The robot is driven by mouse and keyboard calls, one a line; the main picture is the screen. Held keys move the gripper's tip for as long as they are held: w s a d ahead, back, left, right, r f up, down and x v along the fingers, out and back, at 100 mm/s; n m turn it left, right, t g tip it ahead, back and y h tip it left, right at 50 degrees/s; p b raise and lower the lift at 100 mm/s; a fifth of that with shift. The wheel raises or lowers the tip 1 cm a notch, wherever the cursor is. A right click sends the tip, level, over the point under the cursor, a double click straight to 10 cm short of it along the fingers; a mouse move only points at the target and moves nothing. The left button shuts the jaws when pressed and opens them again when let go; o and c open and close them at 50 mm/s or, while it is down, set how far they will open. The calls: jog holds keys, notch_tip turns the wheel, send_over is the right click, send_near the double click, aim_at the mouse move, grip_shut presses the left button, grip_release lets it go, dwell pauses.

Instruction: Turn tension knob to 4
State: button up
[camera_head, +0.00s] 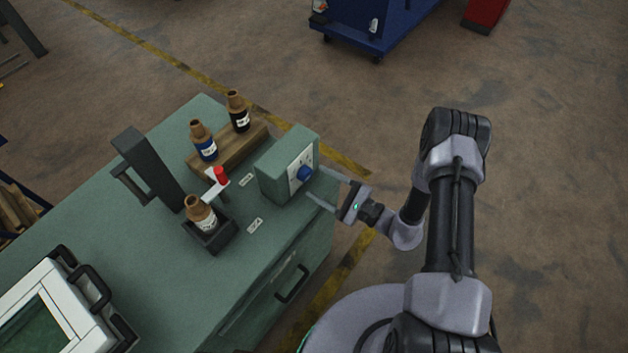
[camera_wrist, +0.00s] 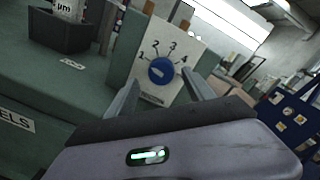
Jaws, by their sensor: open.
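The blue tension knob (camera_head: 304,173) sits on the white face of a green box (camera_head: 283,165) at the bench's right edge. In the wrist view the knob (camera_wrist: 161,71) is in the middle of a white dial plate (camera_wrist: 172,48) marked 1, 2, 3 and 4. A pale mark shows on the knob's lower left; which number it stands for is hard to tell. My gripper (camera_head: 328,187) is open in front of the dial. In the wrist view its fingers (camera_wrist: 160,95) stand either side below the knob, apart from it as far as I can see.
On the green bench (camera_head: 130,215), a wooden block (camera_head: 228,150) holds two bottles, and a third bottle (camera_head: 201,213) stands in a dark holder (camera_head: 211,238). A red-tipped lever (camera_head: 220,176) and dark post (camera_head: 147,165) are left of the box. A white-framed screen (camera_head: 45,315) sits lower left.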

aim_at(305, 174)
jog(key=shift+x, duration=1.45)
jog(key=shift+w, duration=0.1)
jog(key=shift+d, duration=0.1)
jog(key=shift+c, duration=0.2)
grip_shut()
